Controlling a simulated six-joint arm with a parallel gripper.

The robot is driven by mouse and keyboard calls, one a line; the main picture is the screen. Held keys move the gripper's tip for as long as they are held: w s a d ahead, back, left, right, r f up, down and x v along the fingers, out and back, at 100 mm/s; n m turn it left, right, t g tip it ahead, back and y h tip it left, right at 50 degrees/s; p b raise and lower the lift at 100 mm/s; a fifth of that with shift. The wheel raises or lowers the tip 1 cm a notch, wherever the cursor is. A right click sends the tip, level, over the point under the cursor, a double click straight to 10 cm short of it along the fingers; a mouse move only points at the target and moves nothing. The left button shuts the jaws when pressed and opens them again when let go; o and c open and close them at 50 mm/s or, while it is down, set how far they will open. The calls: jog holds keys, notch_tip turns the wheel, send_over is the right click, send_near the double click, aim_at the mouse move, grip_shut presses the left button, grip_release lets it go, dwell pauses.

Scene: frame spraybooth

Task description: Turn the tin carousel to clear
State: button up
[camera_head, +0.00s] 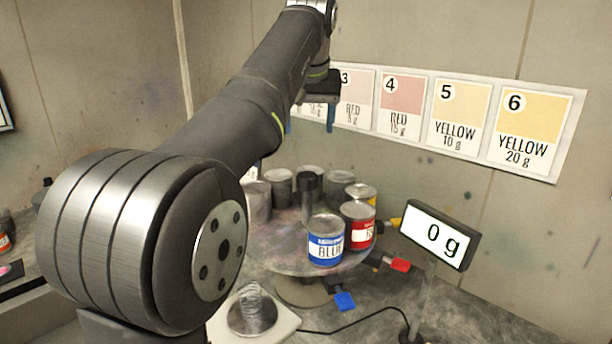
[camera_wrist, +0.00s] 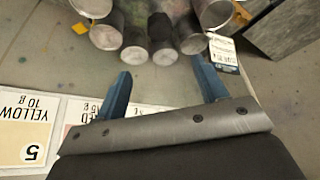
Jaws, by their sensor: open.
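The tin carousel (camera_head: 285,245) is a round, stained turntable with a dark-knobbed centre post (camera_head: 307,185). A blue tin (camera_head: 326,240) stands at its front, a red tin (camera_head: 361,226) at the right and a yellow-marked tin (camera_head: 362,192) behind that. Several grey tins (camera_head: 257,200) stand around the left and back; I cannot read which is clear. Coloured tabs show at blue, red and yellow tins. My gripper (camera_head: 309,122) is above and behind the carousel, partly hidden by my arm. In the wrist view my gripper (camera_wrist: 163,88) is open and empty, apart from the grey tins (camera_wrist: 162,50).
A display (camera_head: 440,236) reading 0 g stands at the right. A pale scale (camera_head: 286,325) at the front holds a clear, ribbed cup (camera_head: 252,305). Colour cards (camera_head: 460,115) hang on the back wall. A cable crosses the table.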

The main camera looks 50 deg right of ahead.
aim_at(307, 175)
jog(key=x, duration=1.6)
jog(key=shift+f, duration=0.1)
jog(key=c, duration=1.4)
